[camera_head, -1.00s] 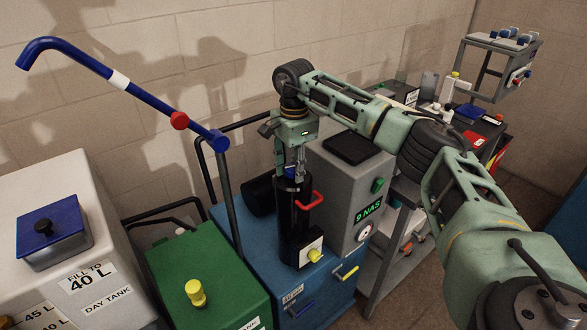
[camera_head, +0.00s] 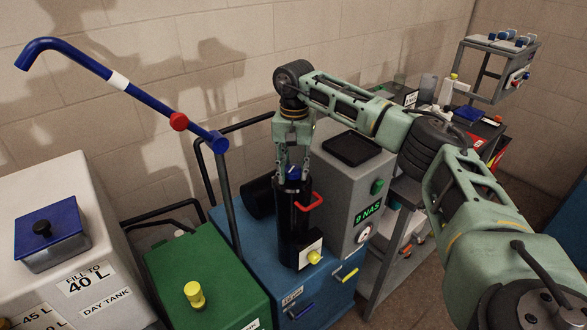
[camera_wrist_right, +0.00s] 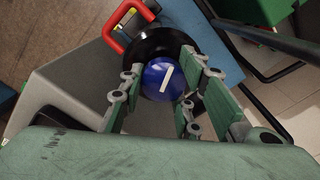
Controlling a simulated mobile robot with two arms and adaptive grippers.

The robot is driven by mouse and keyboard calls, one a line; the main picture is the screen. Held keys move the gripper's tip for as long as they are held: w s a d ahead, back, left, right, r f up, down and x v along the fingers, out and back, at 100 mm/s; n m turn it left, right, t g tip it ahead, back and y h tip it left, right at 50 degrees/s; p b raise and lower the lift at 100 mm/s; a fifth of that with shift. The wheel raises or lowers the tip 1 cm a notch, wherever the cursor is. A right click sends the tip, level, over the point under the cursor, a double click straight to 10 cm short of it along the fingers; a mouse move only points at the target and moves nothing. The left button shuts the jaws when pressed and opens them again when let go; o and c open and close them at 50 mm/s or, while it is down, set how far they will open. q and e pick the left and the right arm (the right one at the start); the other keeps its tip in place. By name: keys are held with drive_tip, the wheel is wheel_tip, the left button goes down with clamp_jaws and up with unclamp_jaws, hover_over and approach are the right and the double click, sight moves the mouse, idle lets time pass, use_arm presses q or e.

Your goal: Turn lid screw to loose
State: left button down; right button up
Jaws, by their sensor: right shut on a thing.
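The lid screw is a round blue knob with a white line across its top, seen in the right wrist view (camera_wrist_right: 164,80). It sits on top of an upright black cylinder (camera_head: 290,225) with a red handle (camera_head: 309,201). In the head view a bit of the blue knob (camera_head: 292,173) shows between the fingers. My right gripper (camera_head: 293,178) points down over the cylinder, its fingers on both sides of the knob and shut on it. In the right wrist view its fingertips (camera_wrist_right: 162,88) flank the knob. My left gripper is not in view.
A grey unit (camera_head: 345,190) with a green "9 NAS" display stands right beside the cylinder. A green tank (camera_head: 205,280) and a white day tank (camera_head: 60,210) stand to the left. A blue pipe (camera_head: 120,82) reaches across the upper left. A cluttered cart (camera_head: 395,250) stands behind my right arm.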

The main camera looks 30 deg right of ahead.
sight(296, 168)
drive_tip(key=shift+s+f+n, duration=0.1)
drive_tip(key=shift+n, duration=0.3)
drive_tip(key=shift+d, duration=0.1)
drive_tip(key=o, duration=1.1)
drive_tip(key=shift+r, duration=0.25)
wheel_tip(296, 168, up, 12)
drive_tip(key=shift+f, duration=0.15)
drive_tip(key=shift+f, duration=0.1)
